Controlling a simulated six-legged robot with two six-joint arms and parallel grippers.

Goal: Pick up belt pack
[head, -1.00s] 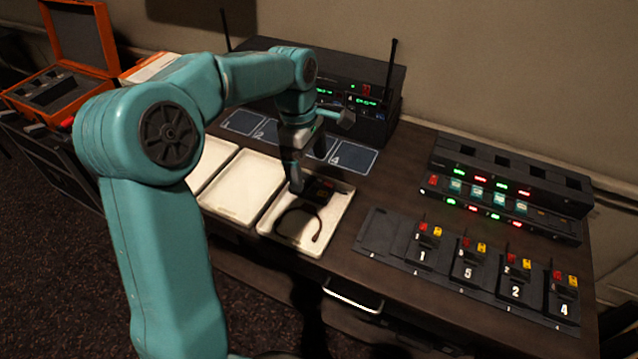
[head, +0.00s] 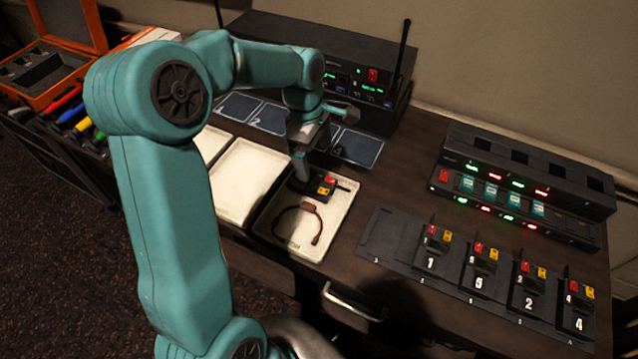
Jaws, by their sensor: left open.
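A black belt pack (head: 318,190) with red and yellow parts on top lies in the right-hand cream tray (head: 283,254). A thin dark reddish cable with a small block (head: 307,207) curls in front of it in the same tray. My left gripper (head: 301,178) is open and points down at the pack's left end, its fingers partly hidden by the wrist. I cannot tell whether it touches the pack. Other belt packs numbered 1 (head: 431,252), 5 (head: 480,268), 2 (head: 529,288) and 4 (head: 577,308) stand in a rack on the right. My right gripper is not in view.
A charger with lit lights (head: 520,190) stands at the back right. A black receiver with antennas (head: 340,75) is behind my arm. Blue numbered pads (head: 358,148) lie before it. A second cream tray (head: 243,180) is empty. An orange case (head: 45,75) is far left.

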